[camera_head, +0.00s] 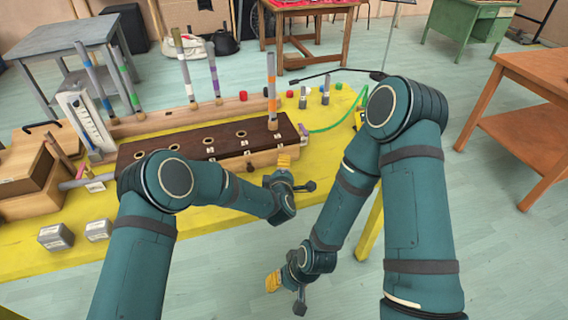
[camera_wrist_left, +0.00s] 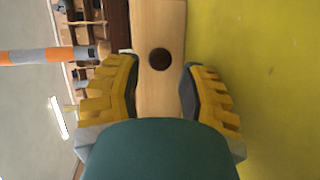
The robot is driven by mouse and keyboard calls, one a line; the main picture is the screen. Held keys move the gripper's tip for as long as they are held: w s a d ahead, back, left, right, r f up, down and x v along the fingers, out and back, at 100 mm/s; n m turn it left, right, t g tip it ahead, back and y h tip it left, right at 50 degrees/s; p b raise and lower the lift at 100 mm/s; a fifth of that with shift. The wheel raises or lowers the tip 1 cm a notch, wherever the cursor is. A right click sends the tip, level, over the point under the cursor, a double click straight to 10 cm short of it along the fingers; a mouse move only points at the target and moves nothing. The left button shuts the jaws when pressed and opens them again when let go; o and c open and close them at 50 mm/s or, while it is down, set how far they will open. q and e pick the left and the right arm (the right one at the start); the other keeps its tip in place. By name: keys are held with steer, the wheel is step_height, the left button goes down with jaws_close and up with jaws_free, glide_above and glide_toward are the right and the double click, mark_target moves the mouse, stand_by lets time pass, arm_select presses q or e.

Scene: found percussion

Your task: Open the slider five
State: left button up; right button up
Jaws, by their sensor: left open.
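A long wooden box (camera_head: 262,159) with a dark brown top stands on the yellow table. Its top has a row of ringed holes, and small dark knobs show along its front. My left gripper (camera_head: 284,161) is at the front of the box near its right end. In the left wrist view my left gripper (camera_wrist_left: 161,70) is open, with a dark round knob or hole (camera_wrist_left: 159,59) on a pale wooden face between its fingertips. I cannot tell whether this is slider five. My right gripper (camera_head: 273,281) hangs low past the table's front edge; its jaw state is unclear.
A striped orange tube (camera_head: 271,85) stands upright at the box's right end. Other striped tubes (camera_head: 183,62) stand behind the box. Grey blocks (camera_head: 55,237) lie on the yellow table (camera_head: 200,256) at the front left. A green hose (camera_head: 337,125) lies at the right.

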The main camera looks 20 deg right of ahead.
arm_select(q)
steer(key=shift+x, duration=1.95)
jaws_close()
